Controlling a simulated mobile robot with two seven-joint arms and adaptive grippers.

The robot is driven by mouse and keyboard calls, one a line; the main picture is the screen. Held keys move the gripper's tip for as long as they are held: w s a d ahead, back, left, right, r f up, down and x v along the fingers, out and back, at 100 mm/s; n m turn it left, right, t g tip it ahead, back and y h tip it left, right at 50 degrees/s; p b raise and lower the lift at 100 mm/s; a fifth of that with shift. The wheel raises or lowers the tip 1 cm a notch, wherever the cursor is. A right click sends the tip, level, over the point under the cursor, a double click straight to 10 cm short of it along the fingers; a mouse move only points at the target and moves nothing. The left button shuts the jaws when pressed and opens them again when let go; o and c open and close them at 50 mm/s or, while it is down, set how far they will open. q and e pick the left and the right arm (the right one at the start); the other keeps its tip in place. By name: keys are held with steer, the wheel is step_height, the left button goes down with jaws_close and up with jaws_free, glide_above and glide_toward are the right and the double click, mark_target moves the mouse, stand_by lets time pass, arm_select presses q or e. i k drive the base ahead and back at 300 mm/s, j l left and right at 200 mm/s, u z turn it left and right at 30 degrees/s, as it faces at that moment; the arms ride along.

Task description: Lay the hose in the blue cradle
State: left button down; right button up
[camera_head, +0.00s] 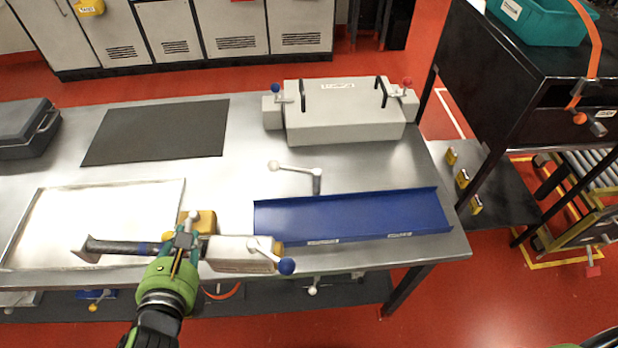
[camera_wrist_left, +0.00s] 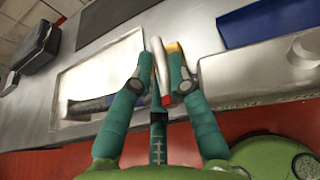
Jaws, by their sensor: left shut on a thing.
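The hose appears to be the dark tube (camera_head: 125,247) with a flared left end and a blue band, lying along the front edge of the table. It also shows in the left wrist view (camera_wrist_left: 92,105). Its right end passes behind my left gripper (camera_head: 182,243), beside a grey block (camera_head: 235,254) with a blue-knobbed lever. My left gripper (camera_wrist_left: 163,75) is shut on a thin grey lever with a red end (camera_wrist_left: 160,72), at the hose's right end. The blue cradle (camera_head: 350,214) lies empty to the right. My right gripper is out of view.
A pale tray (camera_head: 105,205) lies left, with a dark mat (camera_head: 155,132) behind it. A grey case (camera_head: 28,128) stands far left. A bent grey lever (camera_head: 298,171) stands behind the cradle. A large grey box (camera_head: 345,118) stands at the back.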

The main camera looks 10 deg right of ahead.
mark_target(351, 218)
steer(key=k+l, duration=0.1)
steer(key=l, duration=1.2)
steer(key=k+l, duration=0.15)
steer(key=l, duration=0.5)
